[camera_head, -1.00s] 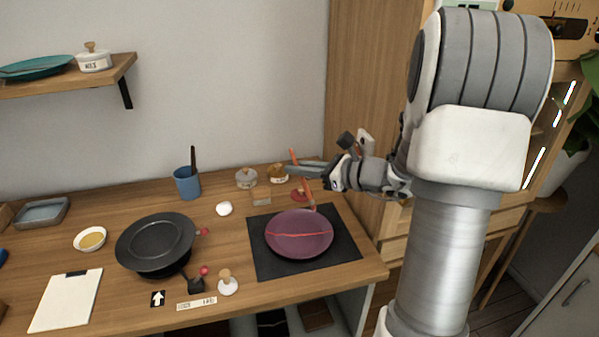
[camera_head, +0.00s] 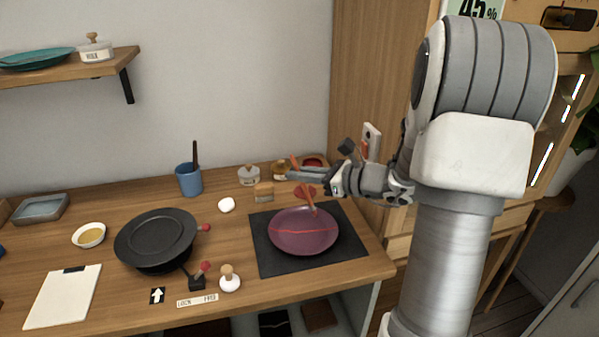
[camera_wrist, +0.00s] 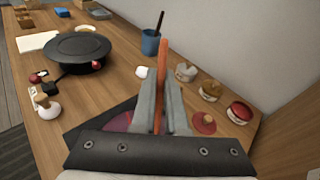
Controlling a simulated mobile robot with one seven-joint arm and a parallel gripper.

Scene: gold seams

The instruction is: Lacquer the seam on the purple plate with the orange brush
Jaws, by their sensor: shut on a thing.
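The purple plate (camera_head: 290,243) lies on a dark mat (camera_head: 341,262) at the right of the table. A red line, its seam (camera_head: 300,231), runs across the plate from left to right. My gripper (camera_head: 296,176) is behind and above the plate's far edge, shut on the orange brush (camera_head: 311,202). The brush slants, its lower end at or just above the far part of the plate; I cannot tell whether it touches. In the wrist view the brush's orange handle (camera_wrist: 183,73) stands between the fingers. The gripper hides most of the plate there.
A blue cup (camera_head: 189,180) with a dark stick stands at the back. A black round pan (camera_head: 155,237) and a white-based stamp (camera_head: 230,282) are left of the mat.

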